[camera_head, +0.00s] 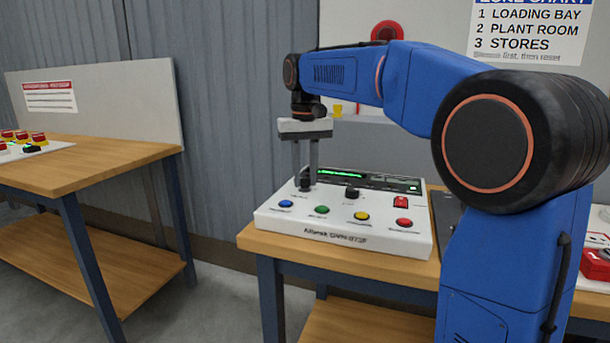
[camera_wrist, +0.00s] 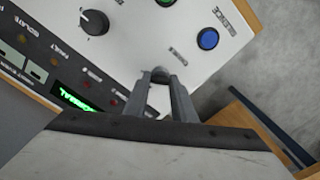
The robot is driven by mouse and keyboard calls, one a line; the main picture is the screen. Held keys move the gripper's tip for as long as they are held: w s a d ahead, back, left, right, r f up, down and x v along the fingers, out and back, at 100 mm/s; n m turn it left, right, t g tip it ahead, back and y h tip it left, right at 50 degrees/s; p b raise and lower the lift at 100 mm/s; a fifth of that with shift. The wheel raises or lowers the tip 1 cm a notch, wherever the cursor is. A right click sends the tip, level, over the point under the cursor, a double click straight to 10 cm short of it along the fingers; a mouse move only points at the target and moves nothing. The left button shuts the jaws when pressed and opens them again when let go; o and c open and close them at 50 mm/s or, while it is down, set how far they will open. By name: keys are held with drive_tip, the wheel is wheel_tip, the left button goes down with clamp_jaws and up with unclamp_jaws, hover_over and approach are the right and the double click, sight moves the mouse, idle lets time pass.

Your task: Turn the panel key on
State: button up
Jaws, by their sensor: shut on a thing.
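The white alarm panel (camera_head: 330,232) stands on a wooden bench and fills much of the wrist view (camera_wrist: 190,35). My gripper (camera_head: 306,178) points down at the panel's left part. In the wrist view its fingertips (camera_wrist: 161,76) are closed around a small dark thing, which I take to be the panel key (camera_head: 305,187). The fingers hide most of the key, so its angle cannot be told. A green display (camera_head: 340,174) is lit at the back of the panel.
A black knob (camera_head: 352,192) is right of my gripper. Blue (camera_head: 286,204), green (camera_head: 322,210), yellow (camera_head: 361,216) and red (camera_head: 404,222) buttons line the panel's front. A red switch (camera_head: 400,201) is at the right. Another bench (camera_head: 95,163) stands at the left, across a floor gap.

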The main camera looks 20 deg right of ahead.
drive_tip(key=shift+m, duration=0.5)
drive_tip(key=o, duration=1.1)
drive_tip(key=shift+c, duration=0.2)
drive_tip(key=shift+r, duration=0.15)
wheel_tip(320, 180, up, 17)
